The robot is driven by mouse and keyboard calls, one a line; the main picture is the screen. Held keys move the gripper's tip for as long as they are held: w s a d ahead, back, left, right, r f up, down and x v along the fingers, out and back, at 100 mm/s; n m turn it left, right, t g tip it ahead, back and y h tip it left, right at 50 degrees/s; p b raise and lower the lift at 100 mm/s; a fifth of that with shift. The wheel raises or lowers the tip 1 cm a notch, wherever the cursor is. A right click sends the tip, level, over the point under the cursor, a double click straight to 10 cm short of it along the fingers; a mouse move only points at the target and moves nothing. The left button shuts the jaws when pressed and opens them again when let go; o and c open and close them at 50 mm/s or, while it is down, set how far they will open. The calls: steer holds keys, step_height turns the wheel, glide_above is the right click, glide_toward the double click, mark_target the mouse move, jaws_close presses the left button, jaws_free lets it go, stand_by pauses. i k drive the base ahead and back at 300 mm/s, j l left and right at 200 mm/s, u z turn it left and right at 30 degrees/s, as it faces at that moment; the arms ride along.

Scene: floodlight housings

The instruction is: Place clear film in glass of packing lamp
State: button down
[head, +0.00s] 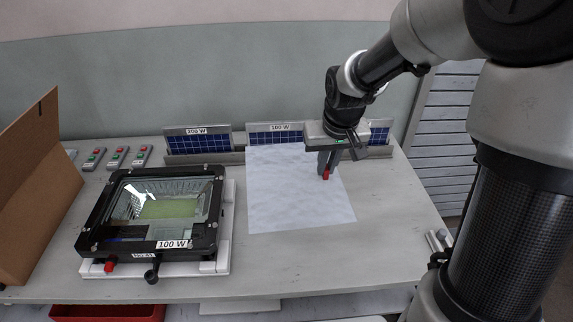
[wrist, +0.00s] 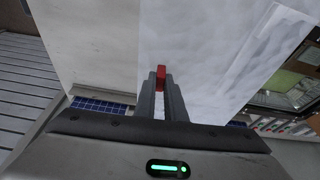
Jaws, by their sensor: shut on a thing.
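The clear film (head: 285,195) is a large, whitish, see-through-looking sheet. In the head view it spreads over the middle of the table and overlaps the lower part of the panel behind. My gripper (head: 326,174) points down over its right part, with its fingers shut on a small red tab (wrist: 160,72) that appears to belong to the film. The film also fills the middle of the wrist view (wrist: 205,50). The lamp (head: 205,240), black-framed and labelled 100 W, lies glass up on white packing at left. Its glass (head: 165,207) shows reflections and a greenish inside.
A brown cardboard flap (head: 30,190) rises at the far left. Solar panels, including one marked 200 W (head: 198,139), stand along the back edge. Button boxes (head: 117,157) sit behind the lamp. A red bin (head: 105,312) is below the front edge. The table's right front is mostly clear.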

mark_target(158, 206)
steer(key=j, duration=2.3)
steer(key=k, duration=0.05)
